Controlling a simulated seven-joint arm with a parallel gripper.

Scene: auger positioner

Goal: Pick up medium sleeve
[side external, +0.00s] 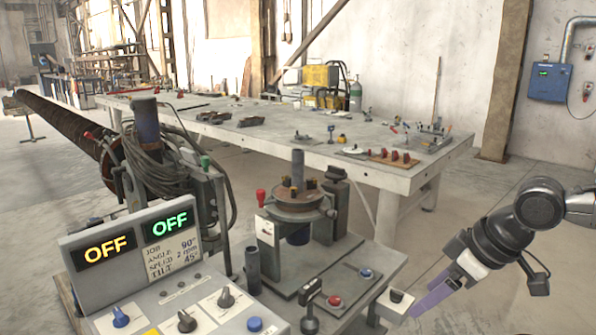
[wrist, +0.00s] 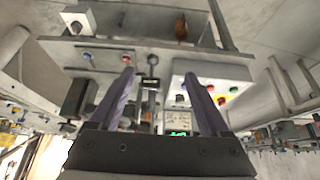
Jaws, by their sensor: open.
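My gripper (side external: 418,308) is at the lower right of the side view, its two purple fingers reaching left beside the work table. In the wrist view my gripper (wrist: 159,74) is open, with nothing held between the fingers. A plain dark upright tube (side external: 252,276) stands on the table behind the control box. Another slim grey cylinder (side external: 298,170) stands upright on the round positioner plate (side external: 300,203). Which of these, if either, is the medium sleeve I cannot tell. My gripper is apart from both, to their right.
A control box (side external: 165,275) with two "OFF" displays and knobs fills the lower left. A red button (side external: 334,300), a blue button (side external: 366,273) and a small grey box (side external: 397,300) lie between the positioner and my gripper. A long bench (side external: 240,135) stands behind.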

